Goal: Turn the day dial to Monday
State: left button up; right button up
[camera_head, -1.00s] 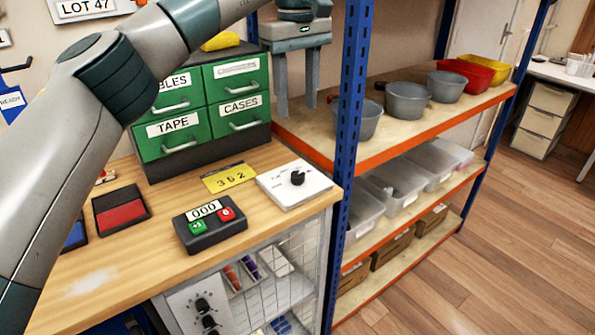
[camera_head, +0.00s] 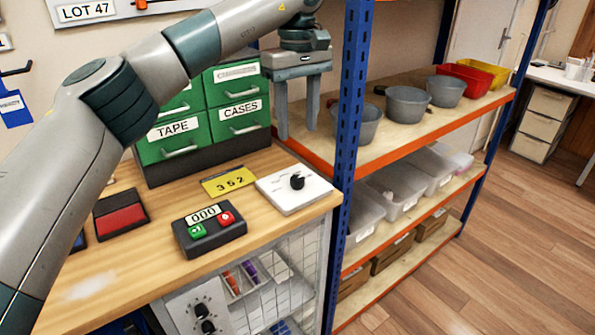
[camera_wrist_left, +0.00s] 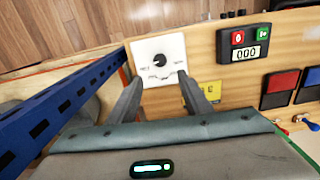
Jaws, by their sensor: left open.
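The day dial is a black knob (camera_head: 297,182) on a white square plate (camera_head: 284,197) at the right end of the wooden bench. The plate's small lettering is too small to read for sure. In the left wrist view the knob (camera_wrist_left: 160,58) and plate (camera_wrist_left: 148,46) lie ahead of the fingertips. My left gripper (camera_head: 297,137) points down, open and empty, above and behind the plate, clear of the knob. Its two fingers also show in the left wrist view (camera_wrist_left: 156,86), spread on either side of the plate's lower part. My right gripper is not in view.
A blue shelf post (camera_head: 347,130) stands close to the right of the gripper. Green drawers (camera_head: 238,83) stand behind left. A yellow 352 card (camera_head: 229,181) and a counter box (camera_head: 209,236) reading 000 lie left of the plate. Grey bowls (camera_head: 407,104) stand on the shelf.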

aim_at(297, 178)
pick_arm(q)
notch_tip(297, 178, down, 11)
jog(key=shift+f+p, duration=0.15)
jog(key=shift+p, duration=0.4)
jog(key=shift+f, duration=0.65)
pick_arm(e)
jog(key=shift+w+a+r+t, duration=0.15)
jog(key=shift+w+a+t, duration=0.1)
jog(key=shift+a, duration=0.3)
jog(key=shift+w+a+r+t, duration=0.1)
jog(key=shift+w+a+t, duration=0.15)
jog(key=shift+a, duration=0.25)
pick_arm(q)
jog(key=c, duration=0.9)
jog(key=shift+c, duration=0.8)
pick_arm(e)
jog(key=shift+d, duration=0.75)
